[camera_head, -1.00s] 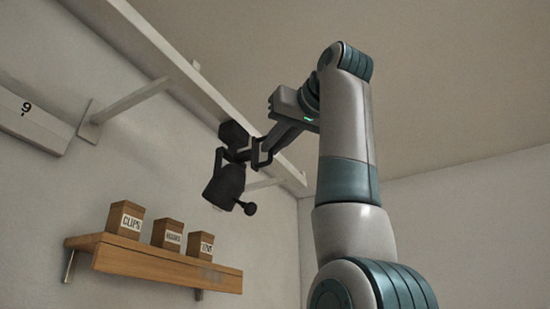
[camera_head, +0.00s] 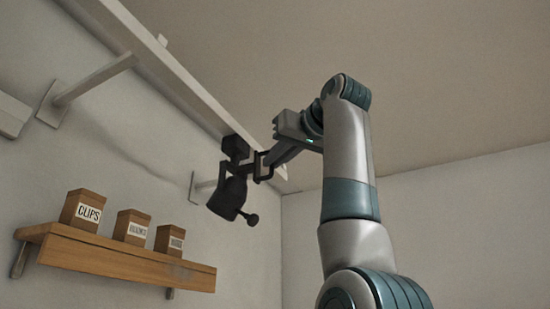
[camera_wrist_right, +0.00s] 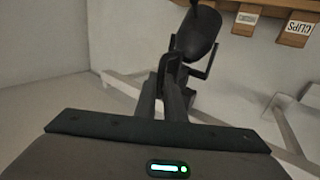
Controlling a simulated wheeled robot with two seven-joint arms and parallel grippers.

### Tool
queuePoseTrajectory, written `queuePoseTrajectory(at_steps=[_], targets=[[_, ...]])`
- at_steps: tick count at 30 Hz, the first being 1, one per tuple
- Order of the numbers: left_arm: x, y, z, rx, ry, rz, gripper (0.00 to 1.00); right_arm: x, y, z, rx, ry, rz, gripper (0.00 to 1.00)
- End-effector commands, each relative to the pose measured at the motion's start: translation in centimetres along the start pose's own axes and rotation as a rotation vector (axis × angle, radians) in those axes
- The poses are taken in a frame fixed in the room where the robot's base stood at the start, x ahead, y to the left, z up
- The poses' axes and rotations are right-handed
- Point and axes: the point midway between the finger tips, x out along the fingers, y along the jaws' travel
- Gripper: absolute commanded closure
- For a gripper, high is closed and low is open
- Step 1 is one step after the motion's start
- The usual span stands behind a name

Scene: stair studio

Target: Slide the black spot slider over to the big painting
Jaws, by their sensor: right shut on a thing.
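The black spot slider hangs under the white rail (camera_head: 165,66); its block (camera_head: 236,148) meets the rail and its lamp head (camera_head: 228,197) tilts down below, with a small round knob at its lower right. My right gripper (camera_head: 263,168) comes from the right and is shut on the slider's bracket, between block and lamp. In the right wrist view the fingers (camera_wrist_right: 172,78) meet the bracket, with the lamp head (camera_wrist_right: 198,36) beyond them. The exact contact is dark and hard to make out. No painting shows in any view. My left gripper is not in view.
White brackets (camera_head: 88,80) hold the rail to the wall; one (camera_head: 205,184) is beside the lamp. A wooden shelf (camera_head: 120,264) below carries small boxes, one labelled CLIPS (camera_head: 83,210). A white panel (camera_head: 12,115) is at the left edge. The rail ends just right of the gripper in the picture.

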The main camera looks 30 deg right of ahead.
Motion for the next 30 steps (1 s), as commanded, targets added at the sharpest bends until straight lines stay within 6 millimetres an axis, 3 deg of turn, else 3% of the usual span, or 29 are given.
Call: queuePoseTrajectory(at_steps=[1,3,17,23,30], targets=[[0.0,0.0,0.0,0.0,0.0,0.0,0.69,-0.1,0.0,-0.1,0.0,0.002,0.001,0.89],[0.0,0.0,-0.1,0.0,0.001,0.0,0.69,-0.1,0.0,-0.1,0.0,0.002,0.001,0.72],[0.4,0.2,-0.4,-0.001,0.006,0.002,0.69,-0.5,0.0,0.1,0.0,0.001,0.0,0.72],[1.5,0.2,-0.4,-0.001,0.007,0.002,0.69,-2.5,0.0,0.2,0.0,0.003,0.0,0.72],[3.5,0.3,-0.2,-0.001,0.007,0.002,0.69,-6.9,0.1,0.3,0.0,0.005,0.001,0.72]])
